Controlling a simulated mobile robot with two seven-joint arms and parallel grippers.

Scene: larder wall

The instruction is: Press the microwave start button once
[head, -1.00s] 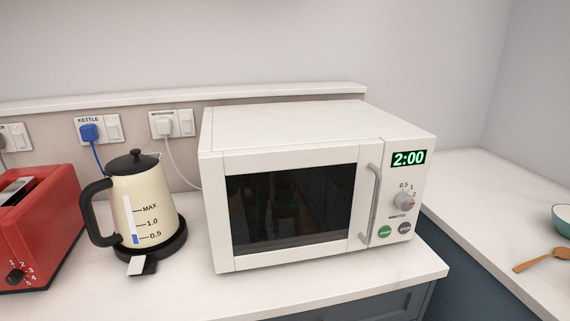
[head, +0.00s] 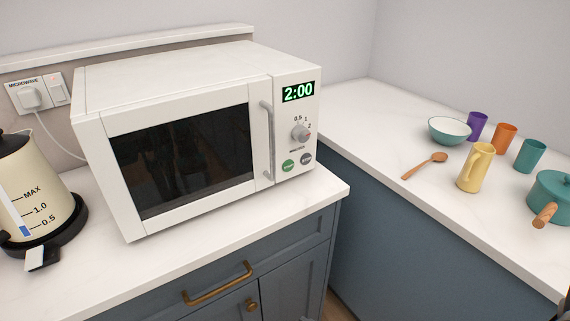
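The white microwave (head: 190,75) stands on the counter left of the middle in the head view, with its door shut. Its display (head: 299,92) reads 2:00 in green. Below the display is a grey dial (head: 300,133). The round green start button (head: 288,166) sits low on the panel, left of a dark round button (head: 307,159). The door window is dark. Neither of my grippers is in the head view, and nothing touches the panel.
A cream kettle (head: 33,190) stands left of the microwave. A teal bowl (head: 449,131), wooden spoon (head: 425,165), yellow jug (head: 475,167), several cups and a teal pot (head: 551,196) stand on the right counter. The counter strip before the microwave is clear.

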